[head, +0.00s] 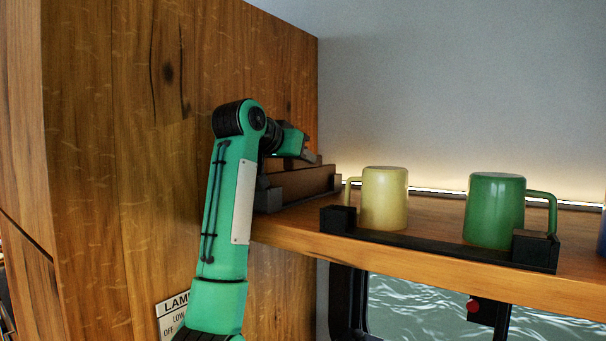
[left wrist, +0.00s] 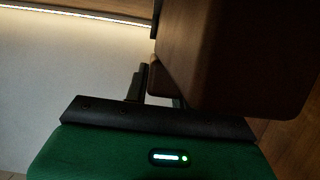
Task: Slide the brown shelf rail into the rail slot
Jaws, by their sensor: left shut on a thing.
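The brown shelf rail (head: 305,182) is a dark brown bar at the left end of the wooden shelf, close to the wood panel. Black end pieces (head: 268,199) show at its near left and far right ends; I cannot tell whether it is seated between them. My left gripper (head: 308,157) is above and behind the bar, shut on its upper part, with the fingertips partly hidden. In the left wrist view the rail (left wrist: 235,55) fills the upper right, very close, and black finger parts (left wrist: 150,85) show beside it. My right gripper is not in view.
A black front rail (head: 430,245) with raised ends runs along the shelf edge. A yellow mug (head: 384,198) and a green mug (head: 494,210) stand behind it. The wood panel (head: 130,130) rises close on the left, and a grey wall (head: 450,80) stands behind.

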